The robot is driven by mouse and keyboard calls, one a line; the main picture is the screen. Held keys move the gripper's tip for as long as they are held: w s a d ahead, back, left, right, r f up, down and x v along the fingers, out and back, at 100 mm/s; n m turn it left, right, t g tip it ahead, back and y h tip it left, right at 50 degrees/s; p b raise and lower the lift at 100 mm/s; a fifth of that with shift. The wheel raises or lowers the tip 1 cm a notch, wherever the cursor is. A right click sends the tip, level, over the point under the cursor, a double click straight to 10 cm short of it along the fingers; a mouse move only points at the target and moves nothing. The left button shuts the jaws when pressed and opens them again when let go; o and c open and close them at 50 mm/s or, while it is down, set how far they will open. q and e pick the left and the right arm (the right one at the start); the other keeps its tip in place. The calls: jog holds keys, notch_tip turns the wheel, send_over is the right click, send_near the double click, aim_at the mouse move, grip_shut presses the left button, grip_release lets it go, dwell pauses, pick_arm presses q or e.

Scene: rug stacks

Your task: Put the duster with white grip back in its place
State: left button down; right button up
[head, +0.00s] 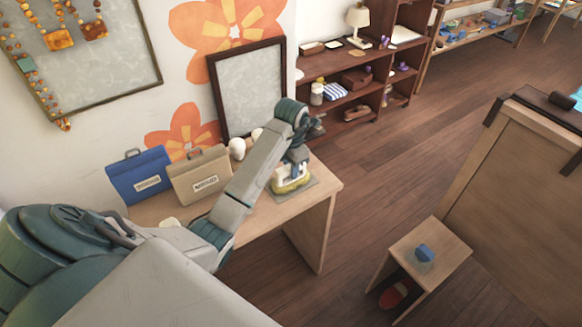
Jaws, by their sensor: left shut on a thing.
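A white thing with a yellow-green lower part (290,180), which looks like the duster with white grip, is at the right end of the wooden desk. It is over or on a flat grey pad (307,184); I cannot tell whether it touches. My left arm reaches across the desk from the lower left and bends down at the wrist. My left gripper (296,161) points down and is shut on the white-gripped duster. The fingers partly hide the duster's top. My right gripper is not in view.
The desk (322,190) also holds a blue case (140,177), a tan case (201,178) and white rounded items (237,149). A framed board (249,88) stands behind. A small stool (447,250) bears a blue item (425,252). Open floor lies right of the desk.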

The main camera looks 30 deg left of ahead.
pick_arm(q)
jog(key=shift+f, duration=0.1)
jog(key=c, duration=1.2)
grip_release()
jog(key=shift+o, duration=0.4)
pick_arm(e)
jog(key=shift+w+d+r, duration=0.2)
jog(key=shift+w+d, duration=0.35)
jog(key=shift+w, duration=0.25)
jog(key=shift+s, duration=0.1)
pick_arm(q)
jog(key=shift+r, duration=0.25)
notch_tip(320, 180, up, 4)
jog(key=p, duration=0.3)
jog(key=shift+f+p, duration=0.25)
jog(key=shift+p, duration=0.15)
notch_tip(320, 180, up, 6)
jog(key=p, duration=0.5)
jog(key=shift+f, duration=0.25)
jog(key=shift+r+p, duration=0.7)
jog(key=shift+p, duration=0.25)
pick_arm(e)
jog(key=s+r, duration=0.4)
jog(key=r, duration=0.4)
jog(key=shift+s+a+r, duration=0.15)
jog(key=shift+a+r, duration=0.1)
